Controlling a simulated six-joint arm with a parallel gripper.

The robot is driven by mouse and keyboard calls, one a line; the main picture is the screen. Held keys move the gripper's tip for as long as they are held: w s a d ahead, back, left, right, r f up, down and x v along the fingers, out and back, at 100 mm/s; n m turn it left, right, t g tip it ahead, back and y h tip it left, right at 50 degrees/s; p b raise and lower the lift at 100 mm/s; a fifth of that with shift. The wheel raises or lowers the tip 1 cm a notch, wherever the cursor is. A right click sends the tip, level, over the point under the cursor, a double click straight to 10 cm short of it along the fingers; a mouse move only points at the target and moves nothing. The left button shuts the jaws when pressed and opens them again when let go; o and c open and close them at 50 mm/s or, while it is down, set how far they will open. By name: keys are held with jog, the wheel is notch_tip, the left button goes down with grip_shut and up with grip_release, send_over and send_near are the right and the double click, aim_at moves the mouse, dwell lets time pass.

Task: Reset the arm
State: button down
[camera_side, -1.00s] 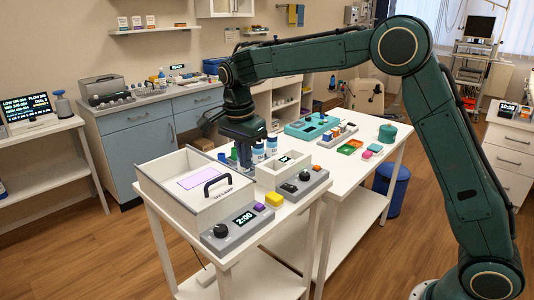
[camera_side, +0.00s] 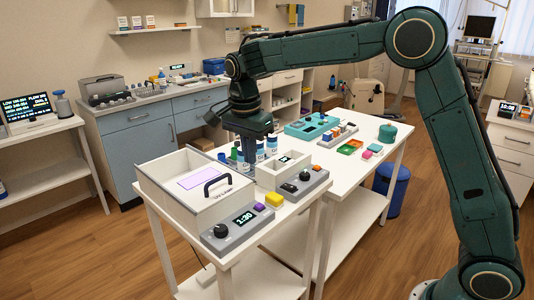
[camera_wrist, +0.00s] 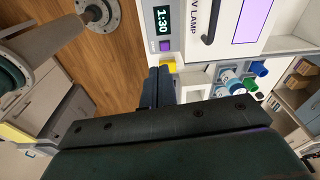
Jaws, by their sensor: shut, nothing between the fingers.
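My green arm reaches in from the right in the side view. My gripper (camera_side: 250,172) points down over the white table, near several blue-and-white bottles (camera_side: 271,146) and behind the small white open-topped box (camera_side: 284,171). In the wrist view my gripper (camera_wrist: 159,72) is shut with nothing between its fingers. The fingertips lie in front of the yellow block (camera_wrist: 168,66) in that view. Whether they touch anything cannot be told.
The white UV lamp box (camera_side: 157,187) with a black handle stands at the front left. Its grey panel (camera_side: 230,231) reads 1:30. A teal rack (camera_side: 311,127), an orange-rimmed green tray (camera_side: 349,147) and a teal round container (camera_side: 387,133) stand on the right table.

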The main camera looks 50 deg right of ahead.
jog(key=s+d+r+n+t, duration=0.15)
jog(key=s+r+n, duration=0.25)
jog(key=s, duration=0.4)
jog(key=s+d+r+n+t, duration=0.15)
jog(key=s+r+n, duration=0.25)
jog(key=s, duration=0.4)
jog(key=s+f+n+t, duration=0.1)
jog(key=s+f+n, duration=0.1)
jog(key=s+n, duration=0.2)
jog(key=s+d+f+n+t+y, duration=0.1)
jog(key=s+n, duration=0.3)
jog(key=s, duration=0.7)
jog(key=shift+s+f+n, duration=0.15)
jog(key=shift+f+n, duration=0.15)
jog(key=shift+f, duration=0.45)
